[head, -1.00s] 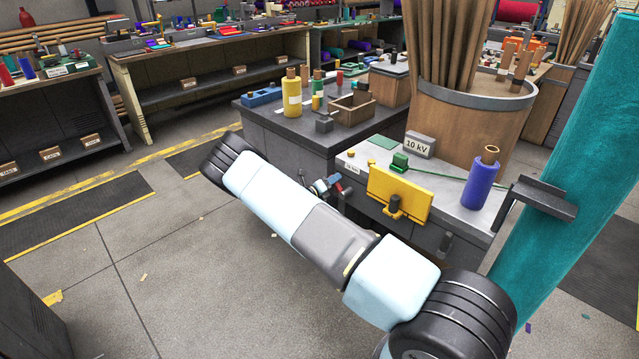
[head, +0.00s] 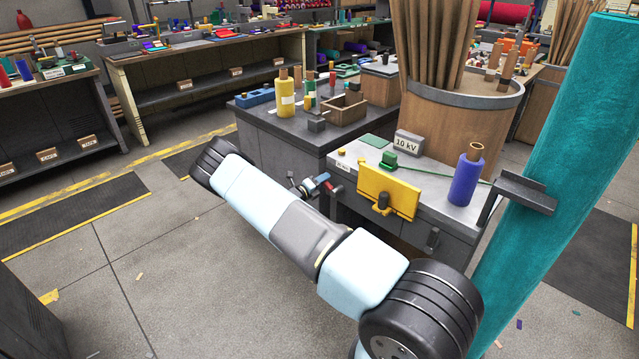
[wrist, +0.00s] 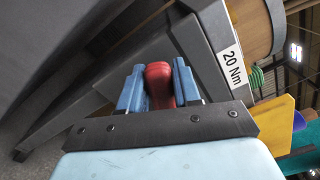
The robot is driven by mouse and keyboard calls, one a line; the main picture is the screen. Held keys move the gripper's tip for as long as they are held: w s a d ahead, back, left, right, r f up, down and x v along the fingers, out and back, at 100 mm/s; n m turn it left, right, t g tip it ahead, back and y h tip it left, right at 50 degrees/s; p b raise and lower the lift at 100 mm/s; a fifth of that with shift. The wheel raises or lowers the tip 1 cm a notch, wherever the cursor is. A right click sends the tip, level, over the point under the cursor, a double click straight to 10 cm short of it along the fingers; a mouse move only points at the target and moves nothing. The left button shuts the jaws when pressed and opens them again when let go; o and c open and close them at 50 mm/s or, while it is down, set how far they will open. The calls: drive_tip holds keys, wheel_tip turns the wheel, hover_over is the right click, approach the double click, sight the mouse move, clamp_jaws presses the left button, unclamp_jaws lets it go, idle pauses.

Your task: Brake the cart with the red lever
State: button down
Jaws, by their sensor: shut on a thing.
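The red lever (wrist: 159,86) shows its rounded grip in the wrist view, between the two blue fingers of my gripper (wrist: 160,82). The fingers are shut on it from both sides. In the head view my gripper (head: 320,184) is small, at the left front corner of the grey cart (head: 449,212), with the red lever (head: 336,189) at its tip. The lever's lower part and pivot are hidden. A label reading 20 Nm (wrist: 232,67) is on the cart edge beside the lever in the wrist view.
A yellow plate (head: 388,190) stands at the cart's front edge. A teal column (head: 560,130) rises at right. Open floor lies left of my arm.

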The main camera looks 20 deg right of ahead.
drive_tip(key=shift+s+f, duration=0.1)
drive_tip(key=shift+f, duration=0.05)
drive_tip(key=c, duration=0.9)
unclamp_jaws()
drive_tip(key=v, duration=1.3)
drive_tip(key=shift+a, duration=0.4)
